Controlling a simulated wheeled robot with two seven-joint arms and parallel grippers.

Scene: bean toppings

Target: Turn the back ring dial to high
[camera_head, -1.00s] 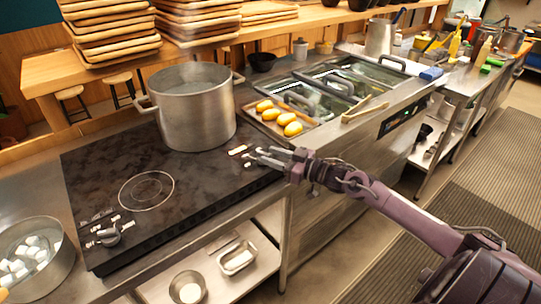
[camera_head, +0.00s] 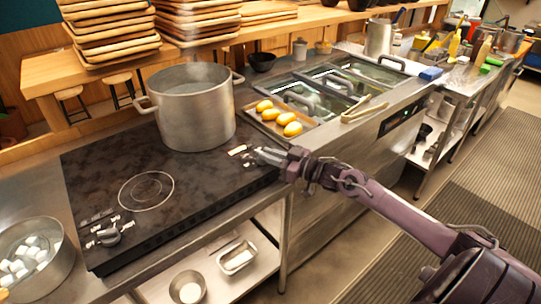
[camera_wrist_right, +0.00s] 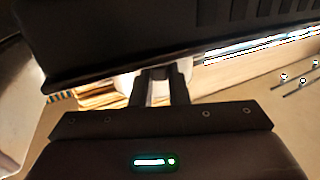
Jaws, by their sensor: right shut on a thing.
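The black cooktop (camera_head: 95,180) has a dial near each end of its front edge. My right gripper (camera_head: 268,156) is at the dial (camera_head: 250,162) by the pot end. It is shut on that dial, and its fingers hide much of it. The wrist view shows my fingers (camera_wrist_right: 160,84) close together with a pale patch between them; the dial cannot be made out there. A lit label (camera_head: 238,150) shows just behind that dial. The other dial (camera_head: 109,236) stands free by the empty ring (camera_head: 146,190).
A large steel pot (camera_head: 195,115) stands on the back of the cooktop. A tray of yellow food (camera_head: 280,119) and fryer wells (camera_head: 325,85) lie to the right. A bowl of white cubes (camera_head: 40,262) is at the lower left. The cooktop's middle is clear.

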